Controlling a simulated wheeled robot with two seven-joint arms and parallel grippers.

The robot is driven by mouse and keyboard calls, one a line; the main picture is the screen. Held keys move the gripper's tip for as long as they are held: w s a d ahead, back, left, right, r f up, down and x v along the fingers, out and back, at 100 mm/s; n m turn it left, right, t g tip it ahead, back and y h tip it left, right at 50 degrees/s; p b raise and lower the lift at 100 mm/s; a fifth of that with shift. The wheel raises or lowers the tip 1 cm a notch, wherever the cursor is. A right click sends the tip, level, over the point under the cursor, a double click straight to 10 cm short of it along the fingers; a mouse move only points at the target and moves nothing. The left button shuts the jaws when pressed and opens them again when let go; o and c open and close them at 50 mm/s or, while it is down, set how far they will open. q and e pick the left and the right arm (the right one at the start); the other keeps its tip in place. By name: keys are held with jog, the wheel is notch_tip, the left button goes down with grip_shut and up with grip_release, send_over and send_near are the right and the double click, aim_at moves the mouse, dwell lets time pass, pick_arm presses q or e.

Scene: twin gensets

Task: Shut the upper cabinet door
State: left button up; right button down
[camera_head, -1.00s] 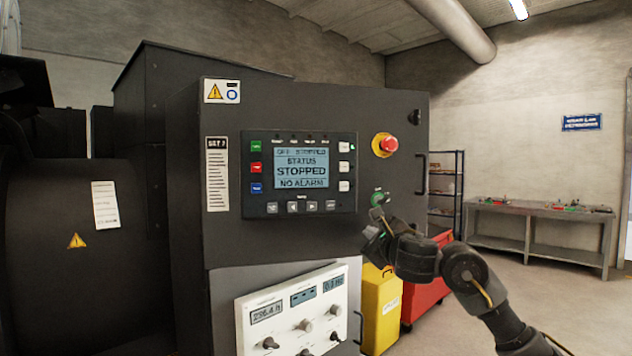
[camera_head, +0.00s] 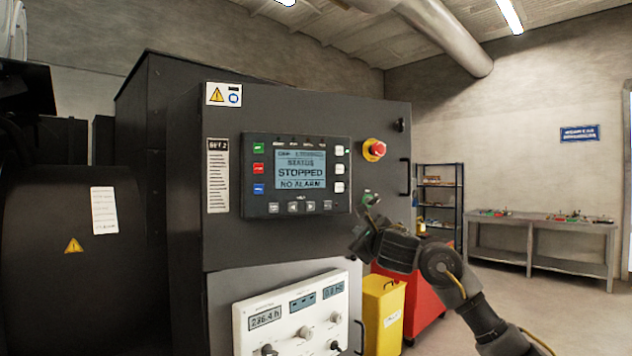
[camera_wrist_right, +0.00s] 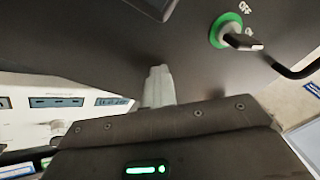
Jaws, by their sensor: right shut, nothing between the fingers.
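The upper cabinet door (camera_head: 300,115) is a dark panel with a display (camera_head: 297,175), a red stop button (camera_head: 374,149) and a black handle (camera_head: 405,177) on its right edge. Whether it is fully shut, I cannot tell. My right gripper (camera_head: 357,235) is at the door's lower right, below a green-ringed key switch. In the wrist view its closed fingers (camera_wrist_right: 158,86) point at the door face, beside the key switch (camera_wrist_right: 228,32). They look close to or against the panel; contact is unclear. My left gripper is not in view.
Below the door is a white panel (camera_head: 285,312) with knobs and small displays. A yellow bin (camera_head: 383,315) and a red cabinet (camera_head: 425,300) stand to the right, behind my right arm. Farther back are a shelf (camera_head: 440,195) and a grey workbench (camera_head: 545,228).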

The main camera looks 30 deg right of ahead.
aim_at(345, 231)
jog(key=shift+w+a+b, duration=0.1)
jog(key=shift+w+b, duration=0.25)
jog(key=shift+w, duration=1.4)
jog(key=shift+a+x, duration=0.15)
jog(key=shift+x, duration=0.6)
jog(key=shift+a+x, duration=0.15)
jog(key=shift+x, duration=0.55)
jog(key=shift+a+p+x, duration=0.85)
jog(key=shift+p+x, duration=2)
jog(key=shift+x, duration=1.05)
jog(key=b+v, duration=0.4)
jog(key=v, duration=0.3)
jog(key=shift+s, duration=0.3)
jog(key=shift+s+a, duration=0.15)
jog(key=shift+s, duration=0.3)
